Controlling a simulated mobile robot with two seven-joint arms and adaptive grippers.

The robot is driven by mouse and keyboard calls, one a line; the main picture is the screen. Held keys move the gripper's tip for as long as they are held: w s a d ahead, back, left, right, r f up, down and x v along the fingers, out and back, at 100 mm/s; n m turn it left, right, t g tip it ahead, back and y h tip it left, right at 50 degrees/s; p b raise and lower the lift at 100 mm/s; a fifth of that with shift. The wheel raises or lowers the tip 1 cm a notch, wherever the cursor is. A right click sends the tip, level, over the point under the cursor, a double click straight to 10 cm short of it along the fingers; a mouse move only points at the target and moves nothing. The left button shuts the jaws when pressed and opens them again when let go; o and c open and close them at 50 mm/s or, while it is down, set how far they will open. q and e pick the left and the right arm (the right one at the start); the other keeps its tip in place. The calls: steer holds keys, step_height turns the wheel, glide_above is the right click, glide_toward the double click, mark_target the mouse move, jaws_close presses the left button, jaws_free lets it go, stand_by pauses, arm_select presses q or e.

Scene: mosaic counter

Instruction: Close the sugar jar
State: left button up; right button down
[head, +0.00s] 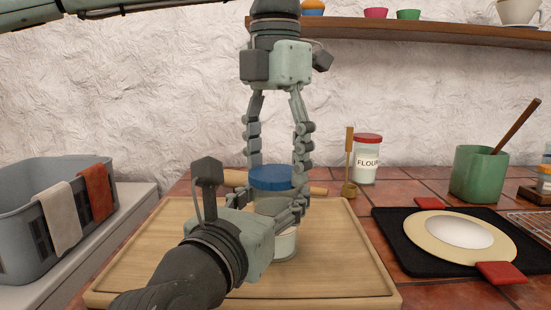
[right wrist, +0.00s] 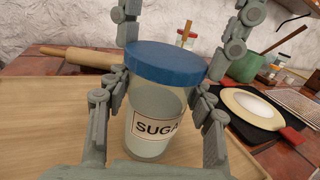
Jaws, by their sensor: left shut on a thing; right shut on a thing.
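The sugar jar (head: 285,246) is a clear jar standing upright on the wooden board. Its label, partly covered, shows in the right wrist view (right wrist: 152,128). The blue lid (head: 270,178) sits level over its mouth and also shows in the right wrist view (right wrist: 165,62); I see no clear gap, but cannot tell if it is fully seated. My left gripper (head: 277,163) points down from above, its fingers shut on the lid's sides. My right gripper (head: 279,214) comes from the front, its fingers shut around the jar's body (right wrist: 160,98). Its fingers hide part of the glass.
The wooden board (head: 345,270) lies underneath, with a rolling pin (head: 235,178) behind the jar. A flour jar (head: 367,160) and a scoop (head: 350,165) stand behind right. A green pot (head: 478,174) and a plate on a black mat (head: 388,233) are right. A grey basket (head: 85,222) is left.

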arm_select(q)
steer(key=shift+m, duration=0.9)
steer(key=o, duration=1.3)
steer(key=shift+o, duration=0.2)
step_height(320, 180, up, 12)
arm_select(e)
steer(key=c, duration=0.5)
jaws_free()
